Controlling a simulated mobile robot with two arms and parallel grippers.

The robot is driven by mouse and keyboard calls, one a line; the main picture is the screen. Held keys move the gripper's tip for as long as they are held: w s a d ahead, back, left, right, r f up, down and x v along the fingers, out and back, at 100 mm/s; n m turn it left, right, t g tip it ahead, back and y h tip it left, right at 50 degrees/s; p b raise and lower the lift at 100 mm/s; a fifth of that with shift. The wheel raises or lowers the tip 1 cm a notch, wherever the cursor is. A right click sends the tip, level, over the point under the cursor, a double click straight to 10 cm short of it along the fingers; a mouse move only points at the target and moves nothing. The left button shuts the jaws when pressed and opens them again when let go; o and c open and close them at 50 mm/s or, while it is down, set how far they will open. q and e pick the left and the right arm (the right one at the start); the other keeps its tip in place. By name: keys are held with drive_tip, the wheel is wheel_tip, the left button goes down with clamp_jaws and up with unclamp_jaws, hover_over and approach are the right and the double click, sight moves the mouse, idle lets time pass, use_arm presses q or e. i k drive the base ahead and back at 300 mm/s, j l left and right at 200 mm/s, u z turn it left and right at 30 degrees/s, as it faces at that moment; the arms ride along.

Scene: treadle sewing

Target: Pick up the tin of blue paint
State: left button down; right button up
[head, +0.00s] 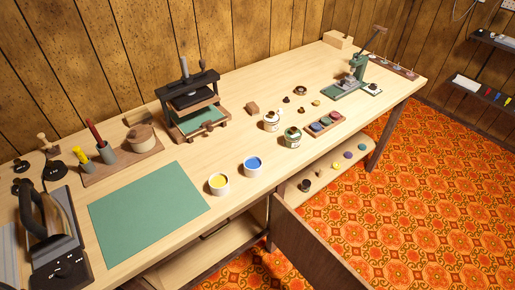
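The tin of blue paint (252,167) stands upright and open on the light wooden workbench (150,250), near its front edge. It is a short white tin with blue paint showing at the top. A similar open tin of yellow paint (218,184) stands just to its left, a small gap apart. Neither of my grippers is in the head view, and nothing touches the blue tin.
A green mat (147,208) lies left of the tins. Two labelled tins (292,138) (271,121) stand to the right, near a tray of coloured discs (324,123). A small press (190,95) stands behind. A brown panel (315,248) juts out below the bench front.

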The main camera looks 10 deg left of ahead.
sight(253, 164)
drive_tip(key=k+l, duration=0.1)
drive_tip(key=l, duration=0.3)
drive_tip(key=k+l, duration=0.1)
drive_tip(key=l, duration=0.3)
drive_tip(key=k+l, duration=0.1)
drive_tip(key=l, duration=0.65)
drive_tip(key=k, duration=0.05)
